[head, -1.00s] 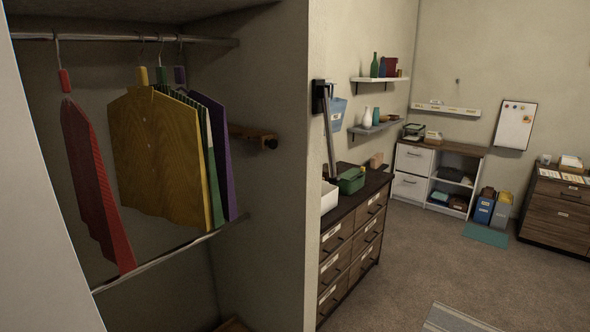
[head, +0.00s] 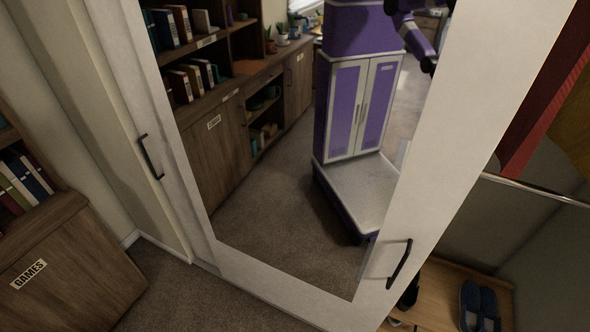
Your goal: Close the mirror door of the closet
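The mirror door (head: 470,110) of the closet has a wide white frame around its glass. It fills the middle of the head view. A dark handle (head: 400,264) is on its right side and another dark handle (head: 151,157) is on white framing at the left. To the right of the door the closet is open, with a red garment (head: 548,95) and a hanging rail (head: 535,189) showing. The mirror reflects my purple body and part of my arm at the top. My gripper itself is not clearly in view; whether it is open or shut is hidden.
Dark blue shoes (head: 479,306) sit on a wooden shelf (head: 440,288) low in the closet. A wooden cabinet labelled GAMES (head: 68,268) with books above stands at the left. Carpet (head: 185,298) in front of the door is clear.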

